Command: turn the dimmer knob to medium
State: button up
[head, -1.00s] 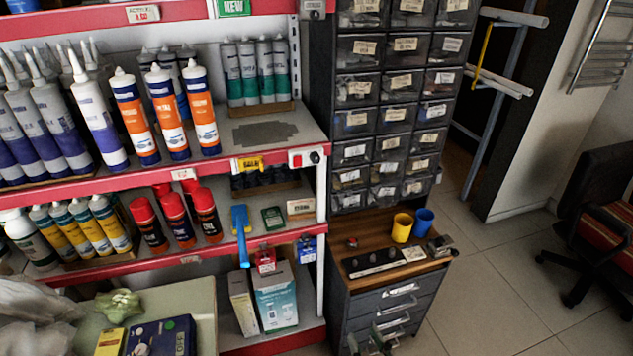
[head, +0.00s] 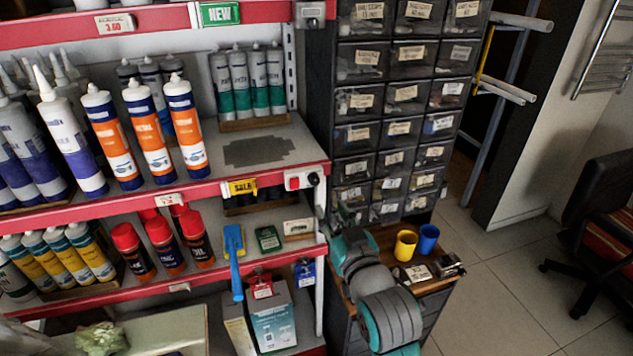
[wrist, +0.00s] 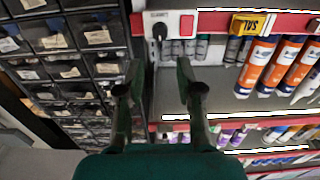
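The dimmer is a small white box (head: 303,179) on the red shelf edge, with a red square on its left and a black knob (head: 313,179) on its right. In the wrist view the white box (wrist: 172,16) is at the top centre, with the knob (wrist: 159,31) at left and the red square at right. My gripper (wrist: 160,72) is open and empty; its two fingers point toward the box, and the knob shows beyond the gap, apart from them. In the head view my arm is at bottom centre, below and right of the dimmer; its fingertips cannot be made out.
A yellow sale tag (head: 243,187) hangs beside the dimmer. Orange-white tubes (head: 150,130) stand on the shelf at left. The drawer cabinet (head: 385,100) rises close on the right. Yellow (head: 405,245) and blue cups (head: 428,238) stand on the wooden top below.

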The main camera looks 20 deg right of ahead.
aim_at(316, 182)
jog(key=w, duration=1)
jog(key=shift+w, duration=0.15)
jog(key=shift+c, duration=0.2)
grip_shut()
